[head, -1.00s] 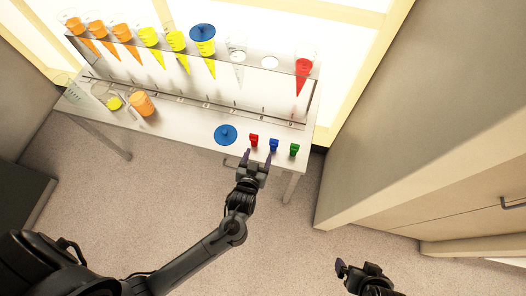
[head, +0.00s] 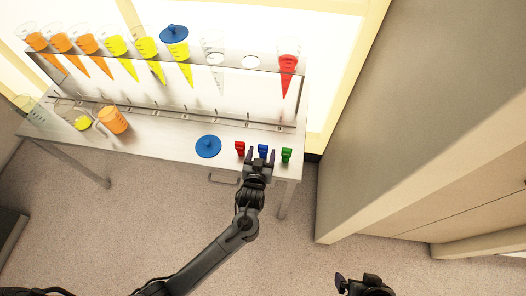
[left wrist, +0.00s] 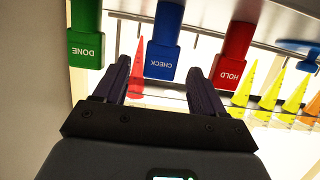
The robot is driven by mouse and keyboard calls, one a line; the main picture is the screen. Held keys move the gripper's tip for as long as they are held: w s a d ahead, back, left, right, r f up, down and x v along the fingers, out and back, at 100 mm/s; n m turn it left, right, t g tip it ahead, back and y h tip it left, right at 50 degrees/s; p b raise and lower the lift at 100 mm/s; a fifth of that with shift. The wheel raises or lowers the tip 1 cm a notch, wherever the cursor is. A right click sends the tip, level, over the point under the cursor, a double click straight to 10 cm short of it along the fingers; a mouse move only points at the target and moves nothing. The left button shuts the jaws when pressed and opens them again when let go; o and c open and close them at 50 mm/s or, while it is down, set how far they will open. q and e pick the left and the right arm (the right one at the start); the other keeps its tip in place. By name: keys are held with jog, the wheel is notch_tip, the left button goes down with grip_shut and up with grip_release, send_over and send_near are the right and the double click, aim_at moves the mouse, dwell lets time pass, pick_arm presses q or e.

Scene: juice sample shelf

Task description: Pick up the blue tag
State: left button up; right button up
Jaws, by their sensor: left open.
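The blue tag (head: 263,150) stands near the front edge of the shelf table, between the red tag (head: 240,148) and the green tag (head: 286,155). In the left wrist view the blue tag (left wrist: 164,52) reads CHECK, the red tag (left wrist: 232,58) HOLD and the green tag (left wrist: 87,36) DONE. My left gripper (head: 261,157) is open at the blue tag. In the left wrist view its fingers (left wrist: 160,88) lie to either side of the blue tag's lower end; I cannot tell whether they touch it. My right gripper (head: 352,284) is at the bottom of the head view, away from the table.
A blue round lid (head: 208,146) lies left of the red tag. A rack (head: 150,85) behind holds several cones with orange, yellow and red contents. Beakers, including an orange one (head: 113,121), stand at the left. A cabinet wall (head: 400,130) rises at the right.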

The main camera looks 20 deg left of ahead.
aim_at(263, 151)
pick_arm(q)
jog(key=shift+w+a+f, duration=0.1)
jog(key=shift+w+f, duration=0.2)
jog(key=shift+w, duration=0.1)
jog(key=shift+b+x, duration=0.85)
jog(key=shift+x, duration=1.35)
jog(key=shift+f, duration=0.1)
